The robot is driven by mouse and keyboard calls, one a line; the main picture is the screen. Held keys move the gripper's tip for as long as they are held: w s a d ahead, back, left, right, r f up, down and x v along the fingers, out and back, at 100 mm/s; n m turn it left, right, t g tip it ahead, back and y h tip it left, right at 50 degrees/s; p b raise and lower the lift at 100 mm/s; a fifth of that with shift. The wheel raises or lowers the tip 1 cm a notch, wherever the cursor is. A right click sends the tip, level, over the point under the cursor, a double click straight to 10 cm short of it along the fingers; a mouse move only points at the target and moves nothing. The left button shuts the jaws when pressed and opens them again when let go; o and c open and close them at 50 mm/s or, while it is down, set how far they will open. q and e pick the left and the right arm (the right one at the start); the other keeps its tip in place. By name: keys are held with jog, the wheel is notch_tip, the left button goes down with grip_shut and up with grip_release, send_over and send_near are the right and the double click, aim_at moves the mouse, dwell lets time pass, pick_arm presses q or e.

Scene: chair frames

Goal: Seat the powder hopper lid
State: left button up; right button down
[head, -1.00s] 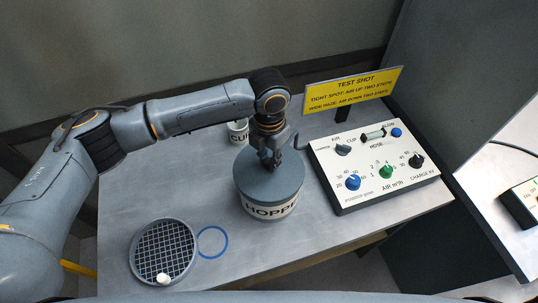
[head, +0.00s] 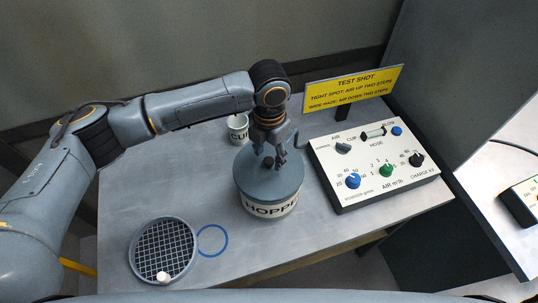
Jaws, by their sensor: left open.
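The powder hopper (head: 270,208) is a round pot with a white label band, standing on the grey table. Its grey-blue lid (head: 258,184) lies over its top and looks level; whether it is fully down all round I cannot tell. A dark knob (head: 268,162) stands on the lid. My left gripper (head: 270,160) is open, just above the lid, with its fingers near the knob and not closed on it. My right gripper is not in view.
A control box (head: 365,190) with knobs stands right of the hopper, close to it. A yellow sign (head: 353,88) is behind it. A white cup (head: 238,128) stands behind the hopper. A round grid tray (head: 163,240) with a small white piece (head: 163,277) and a blue ring (head: 212,241) are front left.

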pick_arm(q)
notch_tip(320, 180, up, 10)
jog(key=shift+r, duration=0.25)
dwell(0.5)
